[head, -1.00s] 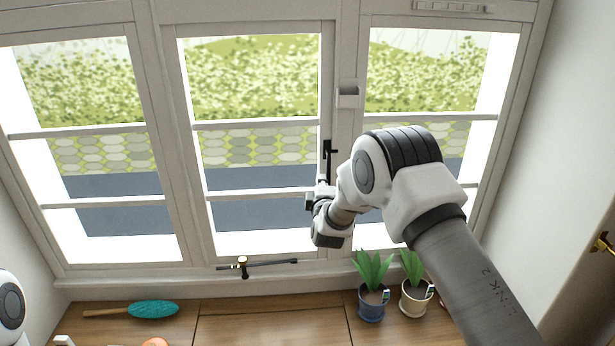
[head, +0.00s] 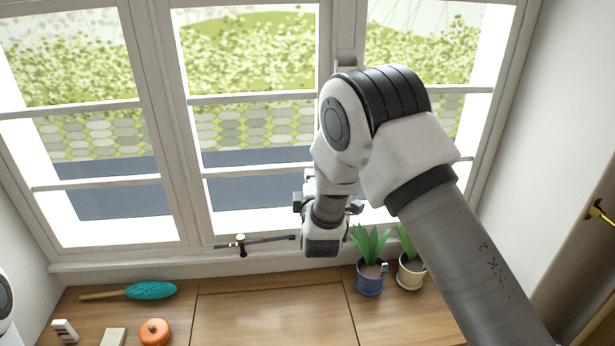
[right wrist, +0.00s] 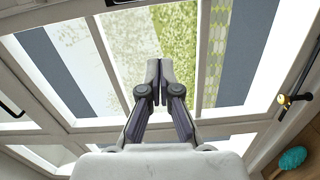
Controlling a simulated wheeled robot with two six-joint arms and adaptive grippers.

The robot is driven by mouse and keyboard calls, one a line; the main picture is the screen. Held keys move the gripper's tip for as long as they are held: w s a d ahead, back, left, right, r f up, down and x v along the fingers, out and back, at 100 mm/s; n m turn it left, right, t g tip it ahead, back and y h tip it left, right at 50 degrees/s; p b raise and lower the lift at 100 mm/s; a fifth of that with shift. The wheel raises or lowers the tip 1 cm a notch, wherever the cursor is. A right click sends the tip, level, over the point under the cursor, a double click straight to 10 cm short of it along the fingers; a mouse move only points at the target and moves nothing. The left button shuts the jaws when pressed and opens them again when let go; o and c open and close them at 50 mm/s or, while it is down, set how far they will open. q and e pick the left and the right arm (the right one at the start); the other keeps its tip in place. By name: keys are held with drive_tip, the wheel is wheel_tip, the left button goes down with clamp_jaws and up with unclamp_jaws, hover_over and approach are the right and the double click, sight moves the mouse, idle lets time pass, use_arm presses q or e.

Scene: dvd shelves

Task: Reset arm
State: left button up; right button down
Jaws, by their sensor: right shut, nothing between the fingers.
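My right gripper (right wrist: 158,72) shows in the right wrist view. Its two dark fingers are together at the tips with nothing between them, and they point toward the window panes. In the head view my right arm comes in from the lower right and bends down in front of the window (head: 250,98). The wrist hangs just above the sill, left of the potted plants, and hides the fingertips. My left gripper is outside the frames; only a white part of my left arm shows at the left edge.
A blue-potted plant (head: 370,276) and a cream-potted plant (head: 411,270) stand close right of my right wrist. A window stay (head: 265,241) lies along the sill. A teal brush (head: 150,291), a small white object (head: 65,331) and an orange round object (head: 155,331) lie left. The middle wooden top is clear.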

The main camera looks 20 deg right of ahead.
drive_tip(key=s+f+g+y, duration=0.1)
drive_tip(key=s+f+g, duration=0.2)
drive_tip(key=s+f, duration=0.45)
drive_tip(key=s+f+g+y, duration=0.15)
drive_tip(key=s+f, duration=0.25)
drive_tip(key=f, duration=0.7)
drive_tip(key=s+f+g, duration=0.3)
drive_tip(key=s+f, duration=0.3)
drive_tip(key=f, duration=0.3)
drive_tip(key=s+a+f+m+g+y, duration=0.1)
drive_tip(key=s+f+m+g, duration=0.1)
drive_tip(key=s, duration=0.6)
drive_tip(key=s+a+f+m+g+y, duration=0.1)
drive_tip(key=s+f+m+g, duration=0.1)
drive_tip(key=s+m+g, duration=0.2)
drive_tip(key=s+a+f+m+g+y, duration=0.1)
drive_tip(key=s+m, duration=0.6)
drive_tip(key=s, duration=0.7)
drive_tip(key=a+f+g, duration=0.1)
drive_tip(key=g, duration=0.1)
drive_tip(key=shift+s+f+m+g, duration=0.25)
drive_tip(key=shift+m+g, duration=0.05)
drive_tip(key=shift+g, duration=0.05)
